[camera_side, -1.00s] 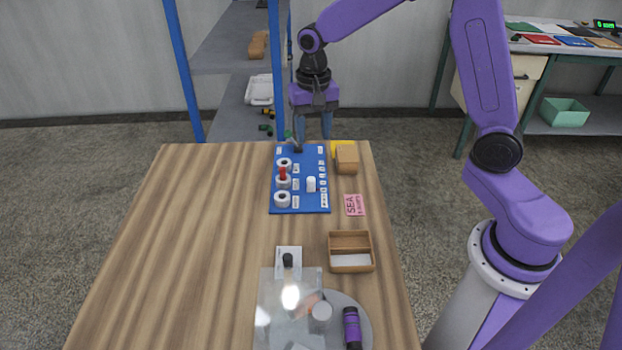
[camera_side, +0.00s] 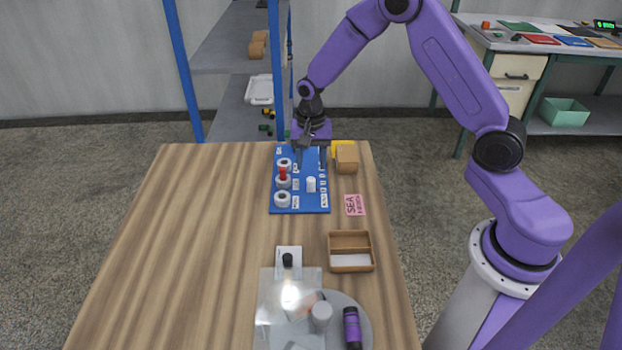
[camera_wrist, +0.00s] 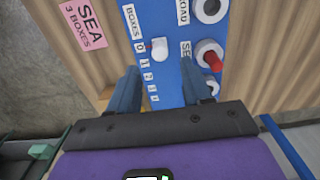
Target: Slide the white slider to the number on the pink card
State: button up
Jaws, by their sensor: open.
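The blue panel (camera_side: 303,206) lies on the table with a white slider (camera_side: 311,184) on its right half. In the wrist view the white slider (camera_wrist: 159,50) sits near the top of a number column, beside the 0, under a "BOXES" label (camera_wrist: 133,20). The pink card (camera_side: 355,205) lies right of the panel; in the wrist view the card (camera_wrist: 84,24) reads "SEA 3 BOXES". My gripper (camera_side: 312,164) is open and empty above the panel's far end. In the wrist view its fingers (camera_wrist: 160,82) straddle the number column, with the slider ahead of them, apart from both.
White round knobs and a red lever (camera_side: 283,174) line the panel's left side. A cardboard box (camera_side: 347,158) and a yellow item stand near its far right corner. A wooden tray (camera_side: 351,269), a clear sheet and a purple cylinder (camera_side: 352,328) lie nearer. The table's left side is clear.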

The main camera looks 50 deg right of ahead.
aim_at(311, 178)
notch_tip(311, 178, down, 7)
jog(key=shift+r, duration=0.15)
dwell(0.4)
grip_shut()
